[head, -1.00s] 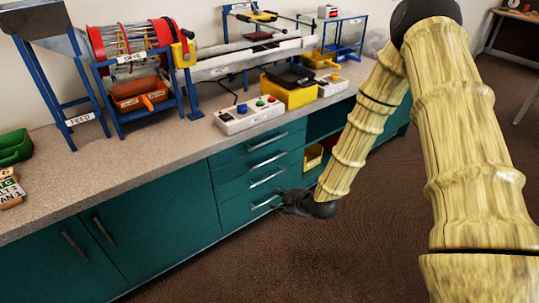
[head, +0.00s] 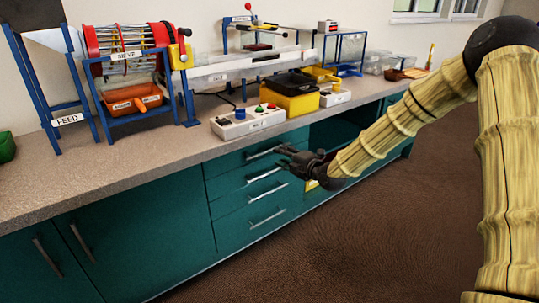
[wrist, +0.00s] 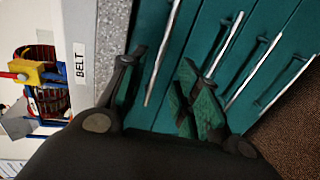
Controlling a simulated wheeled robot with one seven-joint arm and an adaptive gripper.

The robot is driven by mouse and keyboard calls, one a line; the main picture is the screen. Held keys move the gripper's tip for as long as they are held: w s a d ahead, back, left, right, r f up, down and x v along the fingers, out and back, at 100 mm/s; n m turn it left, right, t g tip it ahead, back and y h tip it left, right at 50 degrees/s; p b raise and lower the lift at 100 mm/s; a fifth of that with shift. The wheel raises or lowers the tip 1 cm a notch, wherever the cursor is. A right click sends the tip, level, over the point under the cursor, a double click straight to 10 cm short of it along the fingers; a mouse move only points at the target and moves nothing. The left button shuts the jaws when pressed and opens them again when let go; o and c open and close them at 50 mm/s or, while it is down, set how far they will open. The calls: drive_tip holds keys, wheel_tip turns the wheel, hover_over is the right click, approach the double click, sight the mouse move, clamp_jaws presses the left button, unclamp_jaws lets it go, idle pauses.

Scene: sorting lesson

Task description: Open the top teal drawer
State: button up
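The top teal drawer (head: 232,161) is the uppermost front in a stack under the counter and looks shut. Its silver bar handle (head: 262,153) runs along the front, with its right end close to my gripper (head: 285,157). In the wrist view my gripper (wrist: 160,85) is open, its two dark fingers spread apart. The top handle (wrist: 163,50) shows between the fingers there, reaching down into the gap. I cannot tell whether either finger touches it. The right finger overlaps the lower drawer fronts in that view.
Several lower drawers with bar handles (head: 267,218) sit below. A teal cupboard (head: 140,235) is at left, and an open bay lies right of the drawers. The counter (head: 185,145) above holds a control box (head: 247,122) near its edge. The brown floor (head: 330,240) is clear.

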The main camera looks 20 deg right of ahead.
sight(270, 151)
drive_tip(key=b+x, duration=0.2)
drive_tip(key=x, duration=0.6)
drive_tip(key=shift+w+a+f, duration=0.1)
drive_tip(key=shift+w+f, duration=0.05)
drive_tip(key=shift+w, duration=0.15)
drive_tip(key=shift+c, duration=0.5)
clamp_jaws()
